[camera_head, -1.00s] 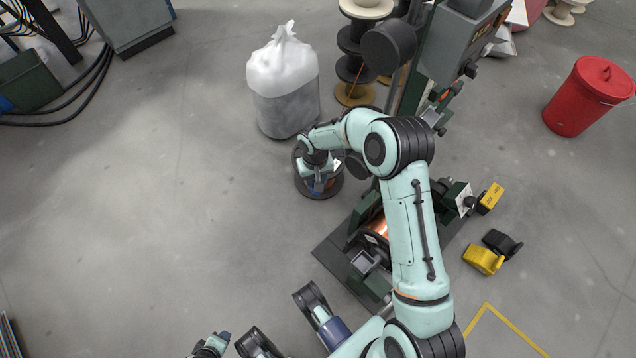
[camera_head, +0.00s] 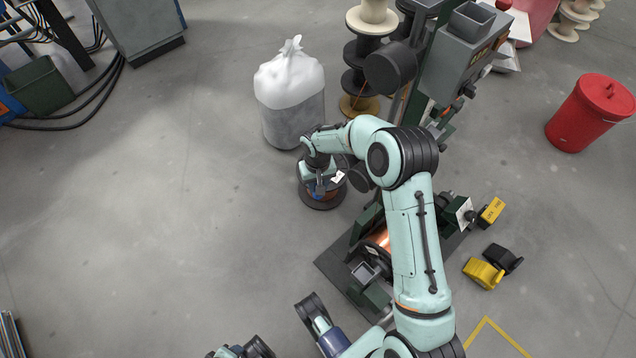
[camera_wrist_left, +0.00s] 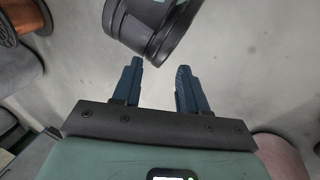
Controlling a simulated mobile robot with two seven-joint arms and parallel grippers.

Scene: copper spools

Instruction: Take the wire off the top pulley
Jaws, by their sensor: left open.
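In the head view the top pulley looks to be the dark round disc (camera_head: 388,70) high on the machine's column. A thin orange wire (camera_head: 359,87) shows at its left edge; its path around the pulley cannot be made out. A lower dark disc (camera_head: 361,178) sits farther down. A large arm of mine reaches up from the bottom right. In the left wrist view my left gripper (camera_wrist_left: 158,75) is open and empty.
The machine's grey box (camera_head: 462,62) stands at the upper right. Stacked spools (camera_head: 366,47) and a bagged bin (camera_head: 290,100) stand behind. A red bin (camera_head: 585,118) is at right. A black ringed part (camera_wrist_left: 150,30) lies just beyond the left fingers.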

